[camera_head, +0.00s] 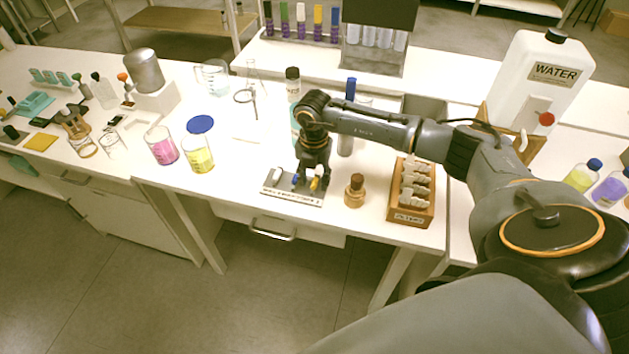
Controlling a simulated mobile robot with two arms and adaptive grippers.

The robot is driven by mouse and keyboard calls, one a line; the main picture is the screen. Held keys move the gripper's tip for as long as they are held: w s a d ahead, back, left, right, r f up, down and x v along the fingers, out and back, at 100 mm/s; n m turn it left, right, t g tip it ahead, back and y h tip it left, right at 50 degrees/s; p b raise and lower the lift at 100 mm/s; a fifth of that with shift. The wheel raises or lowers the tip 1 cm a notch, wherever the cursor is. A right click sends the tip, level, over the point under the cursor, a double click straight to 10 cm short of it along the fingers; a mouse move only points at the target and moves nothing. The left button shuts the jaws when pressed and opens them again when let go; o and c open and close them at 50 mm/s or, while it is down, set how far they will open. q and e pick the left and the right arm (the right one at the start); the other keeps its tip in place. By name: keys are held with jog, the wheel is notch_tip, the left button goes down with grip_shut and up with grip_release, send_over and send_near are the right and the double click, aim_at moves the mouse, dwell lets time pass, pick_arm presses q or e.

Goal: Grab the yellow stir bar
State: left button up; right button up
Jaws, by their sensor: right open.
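The yellow stir bar (315,184) is a small upright piece on a light labelled stand (291,196) near the front edge of the bench. A white stir bar (277,175) stands at the stand's left, and a small blue piece (296,180) shows between them. My right gripper (311,182) points down over the stand, open, with its fingers close around or just beside the yellow bar; I cannot tell whether they touch it. The gripper hides part of the stand's back. My left gripper is not in view.
A small brown bottle (354,191) and a wooden box of vials (411,199) stand right of the stand. Beakers with pink (161,147) and yellow liquid (199,156) stand to the left. A large water jug (538,85) is at the right.

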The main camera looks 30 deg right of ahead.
grip_shut()
jog(key=shift+r, duration=0.1)
